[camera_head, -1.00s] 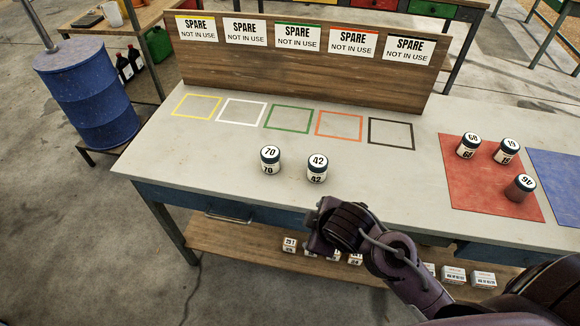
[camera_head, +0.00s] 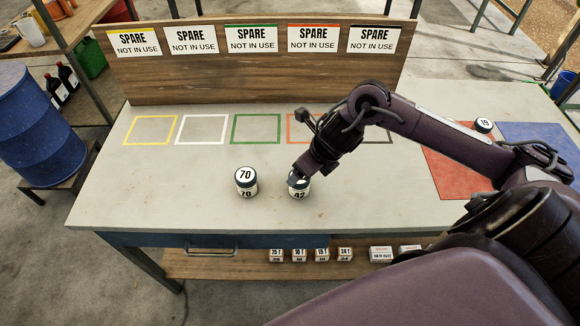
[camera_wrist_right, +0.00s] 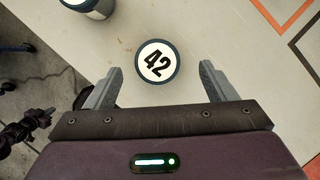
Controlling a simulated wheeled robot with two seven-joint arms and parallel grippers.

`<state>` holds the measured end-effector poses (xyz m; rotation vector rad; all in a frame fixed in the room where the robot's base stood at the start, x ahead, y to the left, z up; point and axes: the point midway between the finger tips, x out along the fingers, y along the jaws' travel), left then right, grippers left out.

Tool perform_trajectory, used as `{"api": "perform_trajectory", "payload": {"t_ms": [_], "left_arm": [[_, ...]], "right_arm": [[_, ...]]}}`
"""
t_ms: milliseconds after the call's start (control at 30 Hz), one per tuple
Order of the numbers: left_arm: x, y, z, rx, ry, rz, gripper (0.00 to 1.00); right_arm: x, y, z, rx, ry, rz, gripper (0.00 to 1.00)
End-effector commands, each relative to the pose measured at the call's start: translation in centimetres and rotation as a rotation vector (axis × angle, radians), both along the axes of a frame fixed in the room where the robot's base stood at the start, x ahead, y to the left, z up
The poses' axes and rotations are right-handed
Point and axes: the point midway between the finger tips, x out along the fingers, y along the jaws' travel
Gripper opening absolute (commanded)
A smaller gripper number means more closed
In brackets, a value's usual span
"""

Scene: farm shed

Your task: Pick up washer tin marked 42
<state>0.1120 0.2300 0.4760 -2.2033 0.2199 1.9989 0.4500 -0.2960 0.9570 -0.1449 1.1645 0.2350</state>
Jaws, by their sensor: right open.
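The washer tin marked 42 (camera_head: 298,186) stands upright on the grey tabletop, white with a dark lid rim. In the head view my right gripper (camera_head: 301,176) is over it and hides part of its lid. In the right wrist view the tin's 42 lid (camera_wrist_right: 156,61) shows whole, just beyond and between the tips of my right gripper (camera_wrist_right: 160,78). The jaws are apart, with clear room on both sides of the tin. The tin marked 70 (camera_head: 246,182) stands a little to its left; part of it shows in the wrist view (camera_wrist_right: 92,5).
Coloured outlines, such as the green one (camera_head: 256,129), lie behind the tins before a wooden board (camera_head: 205,75) with SPARE signs. A tin marked 19 (camera_head: 484,125) stands by the red mat (camera_head: 450,165). Small boxes (camera_head: 295,255) sit on the lower shelf.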

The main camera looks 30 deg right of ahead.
Motion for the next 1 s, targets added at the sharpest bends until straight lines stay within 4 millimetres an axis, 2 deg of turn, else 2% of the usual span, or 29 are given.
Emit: {"api": "perform_trajectory", "payload": {"t_ms": [233, 467, 600, 900, 1000], "left_arm": [[0.1, 0.0, 0.3, 0.000, -0.001, 0.001, 0.00], [-1.2, 0.1, 1.4, 0.002, 0.017, 0.001, 0.00], [-1.4, 0.1, 1.4, 0.001, 0.020, 0.001, 0.00], [-0.2, 0.0, 1.5, -0.001, 0.003, 0.002, 0.00], [-0.1, -0.1, 1.5, -0.001, 0.001, 0.002, 0.00]], "right_arm": [[0.6, 0.0, -2.2, -0.007, 0.010, 0.015, 0.78], [1.2, 0.9, -5.1, -0.005, 0.012, 0.011, 0.78], [2.0, 1.0, -6.8, -0.007, 0.007, 0.012, 0.78], [2.2, 1.0, -7.3, -0.010, 0.006, 0.014, 0.78], [2.2, 1.0, -7.3, -0.010, 0.006, 0.014, 0.65]]}}
